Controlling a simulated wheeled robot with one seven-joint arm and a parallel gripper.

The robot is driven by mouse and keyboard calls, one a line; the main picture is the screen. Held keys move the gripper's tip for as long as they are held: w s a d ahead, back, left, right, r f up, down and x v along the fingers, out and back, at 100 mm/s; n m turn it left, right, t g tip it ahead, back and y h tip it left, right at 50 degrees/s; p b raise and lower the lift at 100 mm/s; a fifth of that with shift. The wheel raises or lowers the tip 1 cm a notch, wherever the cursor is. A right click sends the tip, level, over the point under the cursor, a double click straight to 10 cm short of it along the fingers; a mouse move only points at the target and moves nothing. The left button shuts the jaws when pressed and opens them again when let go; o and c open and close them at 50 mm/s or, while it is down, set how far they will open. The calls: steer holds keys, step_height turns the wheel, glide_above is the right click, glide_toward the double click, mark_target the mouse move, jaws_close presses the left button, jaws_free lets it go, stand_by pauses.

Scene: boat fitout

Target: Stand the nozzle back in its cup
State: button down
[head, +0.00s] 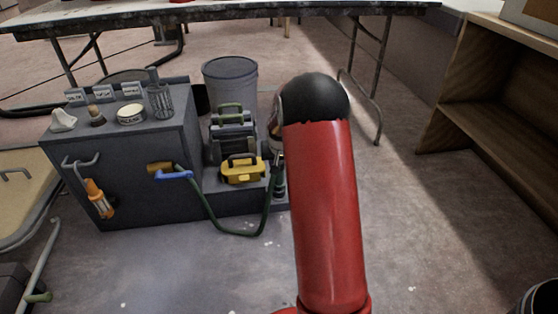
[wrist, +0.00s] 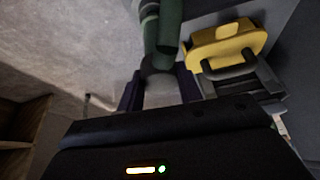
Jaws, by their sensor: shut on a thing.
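My gripper (wrist: 160,88) is shut on the nozzle (wrist: 166,35), a dark green tube-like thing that runs up from between the fingertips in the wrist view. In the head view my red arm hides most of the gripper and the nozzle. A green hose (head: 238,233) runs from the blue-handled tap (head: 174,175) on the cabinet, sags near the floor and rises to the gripper. Something dark and upright stands just below the gripper there, but I cannot tell if it is the cup. I cannot make out the cup in the wrist view.
A yellow box (head: 242,172) with a dark handle sits close left of the gripper; it also shows in the wrist view (wrist: 228,45). Behind it are a grey case (head: 232,135) and a bin (head: 230,78). The grey cabinet (head: 140,190) stands left. Floor in front is open.

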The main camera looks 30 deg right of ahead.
steer(key=shift+f, duration=0.95)
steer(key=c, duration=0.9)
jaws_free()
steer(key=shift+o, duration=0.2)
